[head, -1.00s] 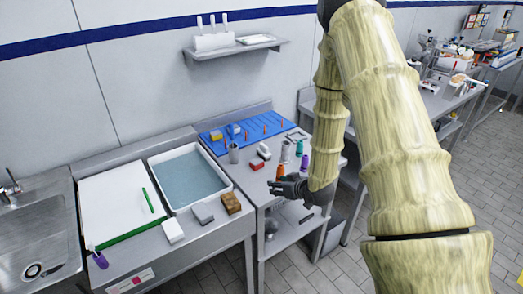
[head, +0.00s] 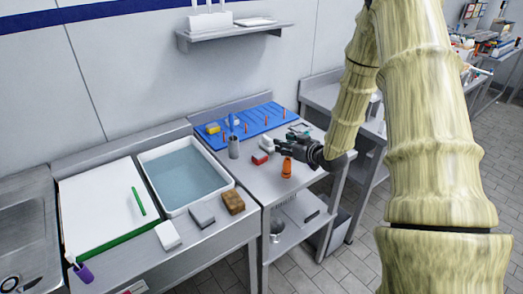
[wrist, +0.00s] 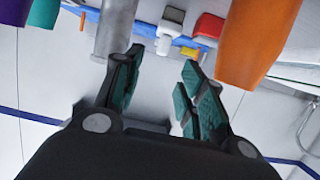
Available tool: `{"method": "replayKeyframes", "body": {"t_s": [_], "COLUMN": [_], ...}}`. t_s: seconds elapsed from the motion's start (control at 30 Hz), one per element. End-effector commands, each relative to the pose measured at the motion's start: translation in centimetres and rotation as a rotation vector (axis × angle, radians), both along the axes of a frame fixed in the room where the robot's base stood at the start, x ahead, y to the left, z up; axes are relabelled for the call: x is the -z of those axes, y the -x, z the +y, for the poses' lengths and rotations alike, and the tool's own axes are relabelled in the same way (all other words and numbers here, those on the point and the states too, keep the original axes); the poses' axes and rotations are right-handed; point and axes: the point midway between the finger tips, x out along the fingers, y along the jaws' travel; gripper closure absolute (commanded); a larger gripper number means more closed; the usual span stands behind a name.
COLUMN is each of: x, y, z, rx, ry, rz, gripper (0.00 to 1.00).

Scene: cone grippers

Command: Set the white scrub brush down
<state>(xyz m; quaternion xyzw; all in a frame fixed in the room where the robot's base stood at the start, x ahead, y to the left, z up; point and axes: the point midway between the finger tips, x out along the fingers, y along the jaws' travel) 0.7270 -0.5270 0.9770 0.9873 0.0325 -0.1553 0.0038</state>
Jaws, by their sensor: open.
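A small white block with a grey part (head: 267,144), which looks like the white scrub brush, stands on the steel table behind the red block (head: 260,158). In the wrist view, this white block (wrist: 172,17) appears beyond the fingertips, near the gap between them. My gripper (head: 277,145) is open, just right of the white block and behind the orange cone (head: 287,168). In the wrist view my gripper (wrist: 161,58) has its fingers apart with nothing clearly held. Whether a finger touches the block cannot be told.
A metal cylinder (head: 234,147) stands left of the white block, and a blue pegboard (head: 262,121) lies behind. The orange cone (wrist: 255,38) is close on the right in the wrist view. Left are a water tray (head: 229,183), a brown sponge (head: 233,202) and another white block (head: 168,235).

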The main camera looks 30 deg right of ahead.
Motion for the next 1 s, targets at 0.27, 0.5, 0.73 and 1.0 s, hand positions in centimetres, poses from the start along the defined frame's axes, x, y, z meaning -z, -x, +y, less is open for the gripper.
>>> {"method": "replayKeyframes", "body": {"t_s": [0.27,0.5,0.73,1.0], "x": [0.5,1.4,1.8,2.2], "y": [-2.0,-5.0,-6.2,-7.9], "z": [0.8,1.2,1.3,1.3], "rx": [-0.015,-0.016,-0.016,-0.013], "ry": [0.002,0.002,0.001,0.002], "rz": [-0.008,-0.007,-0.008,-0.007], "gripper": [0.6,0.6,0.6,0.6]}}
